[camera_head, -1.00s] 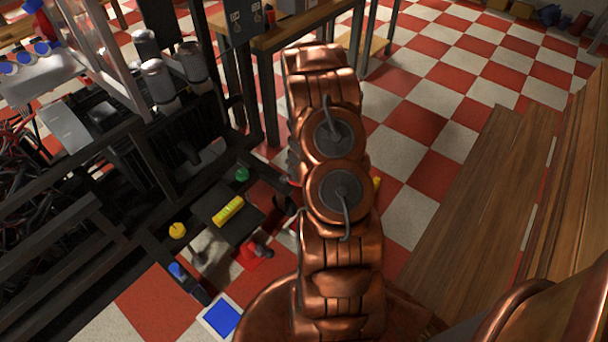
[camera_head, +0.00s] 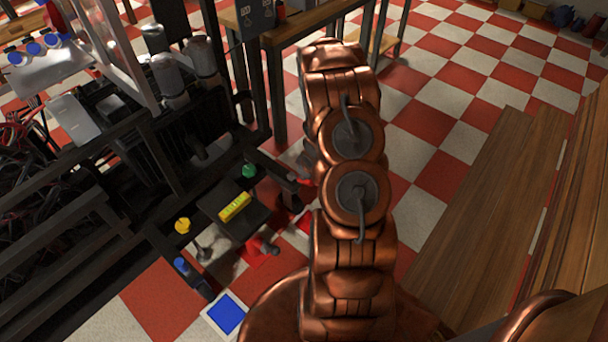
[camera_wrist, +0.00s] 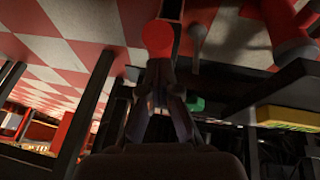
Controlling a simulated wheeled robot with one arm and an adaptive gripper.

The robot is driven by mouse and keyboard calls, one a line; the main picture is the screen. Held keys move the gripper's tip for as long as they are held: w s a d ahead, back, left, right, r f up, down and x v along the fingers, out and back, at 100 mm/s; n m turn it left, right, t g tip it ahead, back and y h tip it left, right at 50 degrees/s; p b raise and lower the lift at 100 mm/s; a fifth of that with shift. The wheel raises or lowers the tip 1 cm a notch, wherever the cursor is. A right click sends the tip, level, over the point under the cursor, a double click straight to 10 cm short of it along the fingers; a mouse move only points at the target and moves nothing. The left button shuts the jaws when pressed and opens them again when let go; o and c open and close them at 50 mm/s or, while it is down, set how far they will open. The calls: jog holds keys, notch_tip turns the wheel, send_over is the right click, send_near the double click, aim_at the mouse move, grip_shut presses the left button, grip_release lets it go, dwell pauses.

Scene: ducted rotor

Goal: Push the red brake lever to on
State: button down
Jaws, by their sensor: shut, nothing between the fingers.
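A round red knob (camera_wrist: 161,38) shows in the wrist view, just beyond my fingertips, in front of a dark bar. It looks like the end of the red lever; its shaft is largely hidden. My gripper (camera_wrist: 163,68) is shut and empty, its tips close below the knob in the picture. I cannot tell whether they touch it. In the head view a small red piece (camera_head: 306,181) shows at the left edge of my arm, perhaps the same knob. My gripper is hidden behind my arm there. No on or off marking is readable.
A yellow block (camera_head: 235,207), a green knob (camera_head: 249,170), a yellow knob (camera_head: 183,226), a blue-topped lever (camera_head: 181,265) and another red handle (camera_head: 266,249) stand nearby on the dark frame. A blue panel (camera_head: 227,314) lies in front. Wooden planks (camera_head: 480,210) lie to the right.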

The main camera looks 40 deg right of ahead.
jog(key=shift+w+a+r+p, duration=0.15)
jog(key=shift+r+p, duration=0.25)
jog(key=shift+r, duration=0.2)
jog(key=w+p+v, duration=0.2)
jog(key=p+v, duration=0.1)
jog(key=v, duration=0.8)
jog(key=shift+a+r, duration=0.35)
jog(key=shift+r, duration=0.4)
jog(key=shift+s, duration=0.1)
